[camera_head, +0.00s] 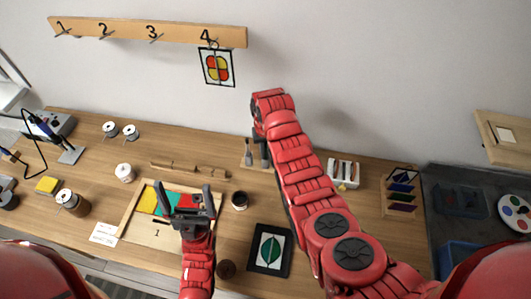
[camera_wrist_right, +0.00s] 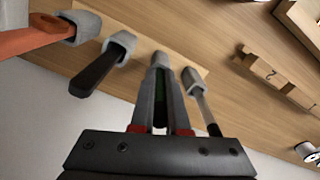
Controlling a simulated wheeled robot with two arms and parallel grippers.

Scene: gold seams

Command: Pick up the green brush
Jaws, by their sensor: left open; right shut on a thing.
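The green brush (camera_wrist_right: 160,104) shows as a thin dark green strip between the fingers of my right gripper (camera_wrist_right: 160,66) in the right wrist view. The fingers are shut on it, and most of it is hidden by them. Their tips are close to the wooden tool rack (camera_wrist_right: 187,68); I cannot tell whether the brush is still seated in it. In the head view my right gripper (camera_head: 260,143) points down at the rack (camera_head: 246,163), partly hidden by my arm. My left gripper (camera_head: 187,200) is open and empty above the wooden tray (camera_head: 133,231) of coloured glass.
In the right wrist view, an orange-handled tool (camera_wrist_right: 32,38), a black-handled tool (camera_wrist_right: 94,70) and a silver tool (camera_wrist_right: 207,110) stand in grey holders beside my fingers. A dark jar (camera_head: 239,201) and a leaf panel (camera_head: 270,249) lie nearer on the table.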

